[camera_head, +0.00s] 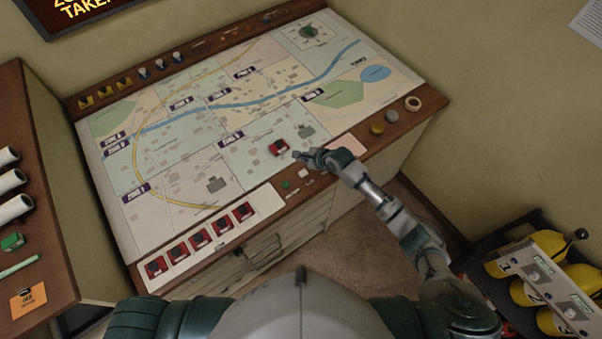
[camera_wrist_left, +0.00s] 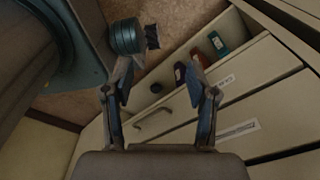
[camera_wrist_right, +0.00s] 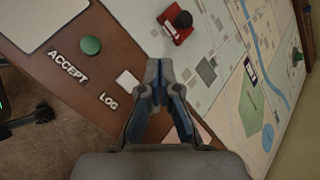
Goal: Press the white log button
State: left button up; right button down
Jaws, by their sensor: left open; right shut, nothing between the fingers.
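The white log button (camera_wrist_right: 127,80) is a small pale square on the console's brown front ledge, beside the word LOG (camera_wrist_right: 108,101). In the head view the white button (camera_head: 303,173) lies just below my right gripper (camera_head: 300,156). My right gripper (camera_wrist_right: 158,70) is shut and empty; its tips are to the right of the button in the right wrist view. I cannot tell its height above the ledge. My left gripper (camera_wrist_left: 158,82) is open and empty, in front of the cabinet drawers, and is out of the head view.
A green ACCEPT button (camera_wrist_right: 91,45) sits beside the log button. A red map piece (camera_head: 279,148) stands on the map (camera_head: 190,150) near my right gripper. Round knobs (camera_head: 377,128) sit at the right.

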jog(key=b, duration=0.7)
send_over(305, 174)
notch_tip(305, 174, down, 7)
jog(key=shift+w+r, duration=0.1)
jog(key=shift+r, duration=0.1)
jog(key=shift+a+f, duration=0.3)
jog(key=shift+f, duration=0.35)
jog(key=shift+a, duration=0.15)
jog(key=shift+d+f, duration=0.1)
jog(key=shift+d, duration=0.3)
pick_arm(q)
notch_tip(305, 174, down, 8)
jog(key=d, duration=0.1)
jog(key=shift+s+d, duration=0.15)
jog(key=shift+d, duration=0.15)
jog(key=shift+a, duration=0.25)
pick_arm(e)
jog(key=shift+a, duration=0.25)
jog(key=shift+d, duration=0.15)
jog(key=shift+d+f, duration=0.1)
jog(key=shift+f, duration=0.15)
pick_arm(q)
jog(key=shift+d+r, duration=0.1)
jog(key=shift+r, duration=0.3)
